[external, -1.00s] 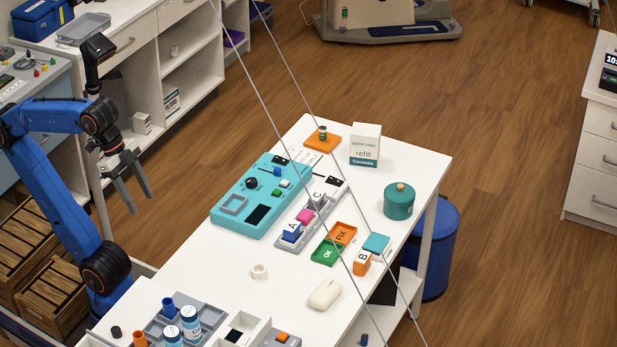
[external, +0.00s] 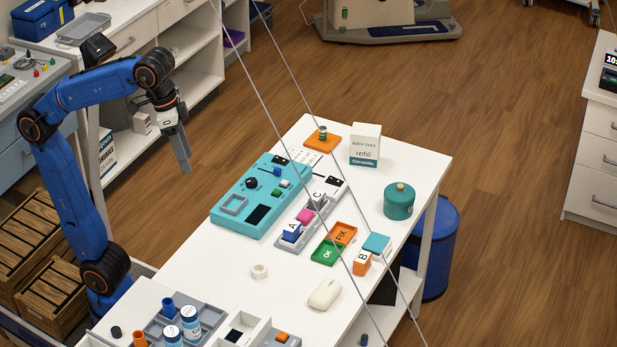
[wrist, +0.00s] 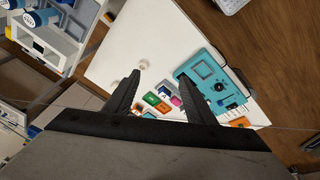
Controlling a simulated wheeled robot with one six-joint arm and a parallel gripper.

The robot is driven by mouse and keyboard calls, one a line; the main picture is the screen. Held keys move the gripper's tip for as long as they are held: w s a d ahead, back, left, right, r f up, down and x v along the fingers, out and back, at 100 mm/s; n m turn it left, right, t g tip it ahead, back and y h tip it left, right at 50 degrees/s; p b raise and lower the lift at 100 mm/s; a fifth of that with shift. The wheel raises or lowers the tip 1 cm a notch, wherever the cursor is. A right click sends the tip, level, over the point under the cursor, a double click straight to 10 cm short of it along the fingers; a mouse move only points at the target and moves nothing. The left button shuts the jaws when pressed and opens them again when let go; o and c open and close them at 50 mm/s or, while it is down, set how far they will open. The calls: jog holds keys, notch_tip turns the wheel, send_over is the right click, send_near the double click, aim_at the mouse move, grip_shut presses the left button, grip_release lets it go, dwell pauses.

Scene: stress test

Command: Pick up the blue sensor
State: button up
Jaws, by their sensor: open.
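The blue sensor (external: 291,235), a small blue block with a white top marked A, sits in a long grey rack (external: 287,247) on the white table. A pink block (external: 305,216) and a grey block marked C (external: 318,202) sit in the same rack. My gripper (external: 184,163) is in the air left of the table, fingers pointing down, well apart from the sensor. In the wrist view, my open, empty gripper (wrist: 161,78) frames the rack area from a distance; a small blue block (wrist: 164,90) shows between its fingers.
A teal device (external: 232,221) stands beside the rack. Green OK (external: 324,253) and orange FIX (external: 342,234) trays and an orange block marked B (external: 362,262) lie to its right. A white ring (external: 259,271) and a rounded white object (external: 324,294) stand nearer; clear tabletop surrounds them.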

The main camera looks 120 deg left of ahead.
jog(key=w+a+n+g, duration=0.1)
jog(key=w+a+n, duration=0.25)
jog(key=w, duration=0.25)
jog(key=w+a+n+g, duration=0.1)
jog(key=w+a+n, duration=0.1)
jog(key=w+a, duration=0.3)
jog(key=n+g, duration=0.1)
jog(key=n, duration=0.5)
send_over(292, 226)
jog(key=shift+m, duration=0.25)
jog(key=f, duration=2.1)
jog(key=shift+s+a+f, duration=0.1)
jog(key=shift+a+f, duration=0.25)
jog(key=shift+d+f, duration=0.15)
jog(key=shift+f, duration=1.2)
jog(key=shift+d+f, duration=0.15)
jog(key=shift+f, duration=1.15)
jog(key=c, duration=1.2)
